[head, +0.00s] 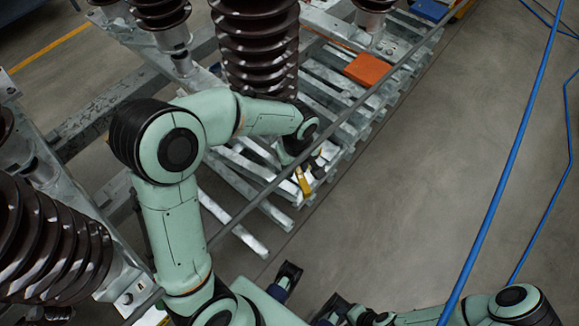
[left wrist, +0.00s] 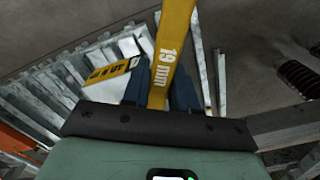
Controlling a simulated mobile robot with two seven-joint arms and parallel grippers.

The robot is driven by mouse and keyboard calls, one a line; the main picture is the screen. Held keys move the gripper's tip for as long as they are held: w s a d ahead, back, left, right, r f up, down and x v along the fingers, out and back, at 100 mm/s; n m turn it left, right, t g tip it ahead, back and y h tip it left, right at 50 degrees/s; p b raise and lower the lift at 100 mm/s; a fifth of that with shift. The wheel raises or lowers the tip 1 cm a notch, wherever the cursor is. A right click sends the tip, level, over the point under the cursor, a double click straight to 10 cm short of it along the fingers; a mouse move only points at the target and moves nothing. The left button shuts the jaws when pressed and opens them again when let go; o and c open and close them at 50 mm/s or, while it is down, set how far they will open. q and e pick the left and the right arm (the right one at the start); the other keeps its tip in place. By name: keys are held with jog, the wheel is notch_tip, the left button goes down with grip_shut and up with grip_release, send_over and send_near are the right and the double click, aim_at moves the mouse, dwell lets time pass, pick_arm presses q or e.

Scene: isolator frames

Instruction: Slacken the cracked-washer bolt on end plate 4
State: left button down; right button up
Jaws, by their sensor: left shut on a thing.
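My left gripper (head: 311,170) is shut on a yellow spanner (head: 303,182), low over the slatted metal stack near the middle of the head view. In the left wrist view the spanner (left wrist: 172,50), marked "19 mm", stands between the dark blue fingers of the left gripper (left wrist: 165,88) and runs out of the top of the picture.
Brown ribbed insulators (head: 257,45) stand on galvanized steel frames at the left and top. A long grey bar (head: 345,118) crosses beside my left arm. An orange box (head: 368,70) lies on the slats. Blue cables (head: 500,170) hang at the right. Floor at right centre is clear.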

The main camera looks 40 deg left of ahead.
pick_arm(q)
jog(key=shift+r, duration=0.2)
pick_arm(e)
jog(key=shift+r, duration=0.1)
pick_arm(q)
jog(key=shift+r+p, duration=2.55)
jog(key=shift+r, duration=0.85)
pick_arm(e)
jog(key=r, duration=0.1)
jog(key=w+r, duration=0.1)
jog(key=r, duration=0.3)
jog(key=shift+w, duration=0.35)
pick_arm(q)
jog(key=shift+f, duration=0.1)
